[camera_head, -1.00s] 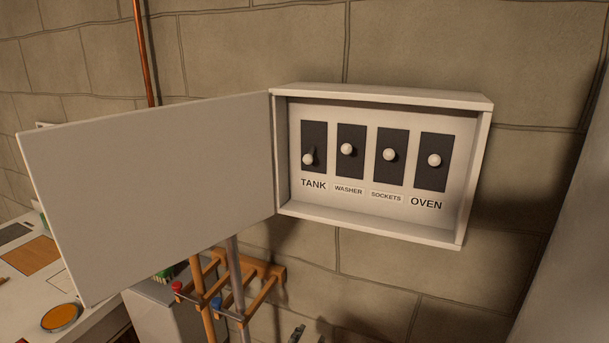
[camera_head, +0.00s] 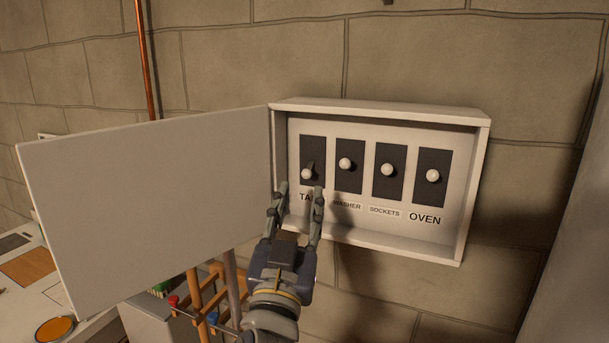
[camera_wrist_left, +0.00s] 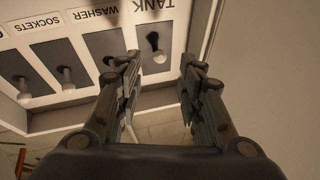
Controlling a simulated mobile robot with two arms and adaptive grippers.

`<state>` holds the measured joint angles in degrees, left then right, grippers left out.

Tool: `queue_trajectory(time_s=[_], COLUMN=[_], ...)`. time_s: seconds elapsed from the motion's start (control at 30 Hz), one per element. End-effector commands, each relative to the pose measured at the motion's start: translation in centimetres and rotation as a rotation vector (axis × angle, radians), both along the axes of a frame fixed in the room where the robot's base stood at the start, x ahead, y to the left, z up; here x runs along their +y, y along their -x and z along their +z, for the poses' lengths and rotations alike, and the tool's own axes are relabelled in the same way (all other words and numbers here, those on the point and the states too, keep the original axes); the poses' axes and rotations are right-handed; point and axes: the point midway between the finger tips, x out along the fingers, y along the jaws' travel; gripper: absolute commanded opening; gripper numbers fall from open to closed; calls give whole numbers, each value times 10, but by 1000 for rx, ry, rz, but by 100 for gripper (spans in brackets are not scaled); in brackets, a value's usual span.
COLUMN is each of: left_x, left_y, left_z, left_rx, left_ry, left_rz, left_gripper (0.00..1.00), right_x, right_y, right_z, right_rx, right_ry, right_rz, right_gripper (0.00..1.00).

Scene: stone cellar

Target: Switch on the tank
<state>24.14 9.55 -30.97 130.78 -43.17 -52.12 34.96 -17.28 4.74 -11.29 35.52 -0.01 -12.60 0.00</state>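A white switch box (camera_head: 475,190) hangs on the stone wall with its door (camera_head: 150,200) swung open to the left. Inside are the tank switch (camera_head: 307,174), the washer switch (camera_head: 345,164), the sockets switch (camera_head: 388,170) and the oven switch (camera_head: 433,176). The tank lever points down, its white knob lower than the others. My left gripper (camera_head: 300,192) is open and empty just below the tank knob, its fingers partly covering the TANK label. In the left wrist view the tank knob (camera_wrist_left: 159,56) shows upside down between the spread fingers (camera_wrist_left: 158,75). My right gripper is not in view.
The open door stands close to the left of my left gripper. The wall right of the box is clear.

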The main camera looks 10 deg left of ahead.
Motion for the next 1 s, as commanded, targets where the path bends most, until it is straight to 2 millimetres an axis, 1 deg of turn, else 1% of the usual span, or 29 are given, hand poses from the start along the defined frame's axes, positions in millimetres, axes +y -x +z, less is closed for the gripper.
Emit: queue_trajectory(time_s=[0.03, 0.1, 0.2, 0.3, 0.47, 0.7, 0.77, 0.8, 0.87, 1.0], left_x=[1, 1, 1, 1, 2, 2, 2, 2, 2, 2], left_y=[-10, -22, -36, -45, -52, -52, -52, -52, -52, -52], left_z=[9, 13, 17, 20, 21, 21, 21, 21, 21, 21], left_rx=[-1, -1, 1, 0, 1, 1, 1, 1, 1, 1], left_ry=[-4, -4, -3, -1, 0, 0, 0, 0, 0, 0], left_rz=[3, 1, 1, -1, -1, -1, -1, -1, -1, -1], left_gripper=[35, 35, 35, 35, 35, 35, 21, 12, 0, 0], right_x=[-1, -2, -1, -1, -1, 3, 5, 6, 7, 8], right_y=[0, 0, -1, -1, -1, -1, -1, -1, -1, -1], right_z=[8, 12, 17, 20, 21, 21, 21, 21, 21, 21], right_rx=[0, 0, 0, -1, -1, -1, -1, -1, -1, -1], right_ry=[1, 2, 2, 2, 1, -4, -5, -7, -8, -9], right_rz=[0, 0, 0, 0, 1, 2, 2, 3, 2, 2], right_gripper=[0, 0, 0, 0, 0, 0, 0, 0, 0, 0])
